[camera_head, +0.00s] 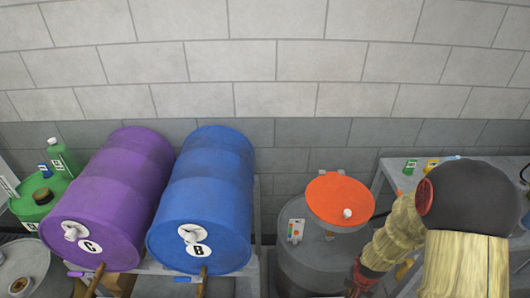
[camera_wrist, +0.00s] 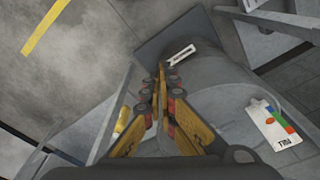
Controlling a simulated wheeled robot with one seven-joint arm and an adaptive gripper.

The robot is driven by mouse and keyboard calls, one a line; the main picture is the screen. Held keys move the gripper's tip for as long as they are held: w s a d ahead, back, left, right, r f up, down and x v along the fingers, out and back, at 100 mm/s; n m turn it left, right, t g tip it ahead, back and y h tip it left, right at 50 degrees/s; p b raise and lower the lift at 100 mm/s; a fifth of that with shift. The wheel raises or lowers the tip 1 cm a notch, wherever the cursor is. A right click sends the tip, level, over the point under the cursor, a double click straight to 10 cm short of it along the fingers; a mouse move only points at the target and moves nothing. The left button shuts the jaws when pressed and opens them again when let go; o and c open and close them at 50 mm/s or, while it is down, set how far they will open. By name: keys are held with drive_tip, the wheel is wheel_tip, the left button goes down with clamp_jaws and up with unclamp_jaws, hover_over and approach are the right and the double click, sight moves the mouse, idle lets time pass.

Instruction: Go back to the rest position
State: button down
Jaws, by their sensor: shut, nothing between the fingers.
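My gripper (camera_wrist: 162,72) shows in the wrist view with its yellow fingers closed together and nothing between them. It points down beside a grey drum (camera_wrist: 215,92). In the head view my arm comes in from the right and bends down to the lower edge, right of the grey drum (camera_head: 300,262); the fingertips are hard to make out there. The orange round lid (camera_head: 335,192) with a white knob is above the grey drum. A label card with coloured squares (camera_head: 296,230) is on the drum, and it also shows in the wrist view (camera_wrist: 272,122).
A purple drum (camera_head: 115,190) and a blue drum (camera_head: 210,185) lie on a rack at left, with taps in front. A green drum (camera_head: 40,205) with bottles stands far left. A grey table (camera_head: 395,170) with small items is at right. A block wall (camera_head: 260,60) is behind.

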drive_tip(key=s+a+r+n+t+b, duration=0.1)
drive_tip(key=s+a+r+n+b, duration=0.1)
drive_tip(key=r, duration=0.8)
drive_tip(key=s+a+r+n+t+b, duration=0.2)
drive_tip(key=s+a+r, duration=0.3)
drive_tip(key=r, duration=0.6)
drive_tip(key=s+a+r+n+t+b, duration=0.1)
drive_tip(key=s+a+r+n+b, duration=0.1)
drive_tip(key=r, duration=0.9)
drive_tip(key=shift+s+a+r+n+t+y+b, duration=0.15)
drive_tip(key=shift+s+a+n+t+y+b, duration=0.15)
drive_tip(key=shift+s+a, duration=0.55)
drive_tip(key=shift+s+d, duration=0.15)
drive_tip(key=shift+d, duration=0.05)
